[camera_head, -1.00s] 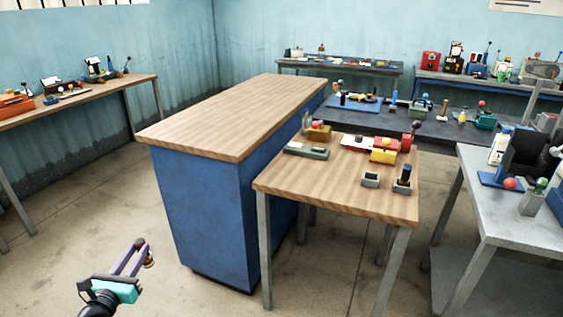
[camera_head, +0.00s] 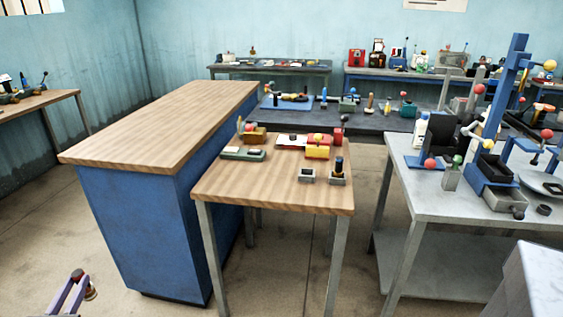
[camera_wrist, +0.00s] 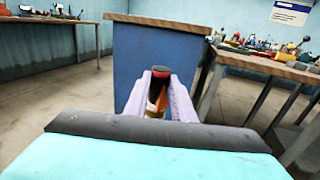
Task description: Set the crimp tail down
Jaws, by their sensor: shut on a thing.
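My gripper (camera_wrist: 161,97) has two pale purple fingers shut on a small upright thing, which I take to be the crimp tail (camera_wrist: 160,73). It has a dark top with a red edge and a brown-orange body; its lower part is hidden between the fingers. In the head view, my gripper (camera_head: 75,291) is at the bottom left, in front of the blue-sided bench and over open floor. A small brown end of the held thing (camera_head: 90,292) shows beside the fingers.
The long blue-sided bench (camera_head: 165,120) has a bare wooden top. The smaller wooden table (camera_head: 260,190) carries several tools at its back and two small grey holders at right; its front left is clear. A crowded grey table (camera_head: 440,205) stands at right.

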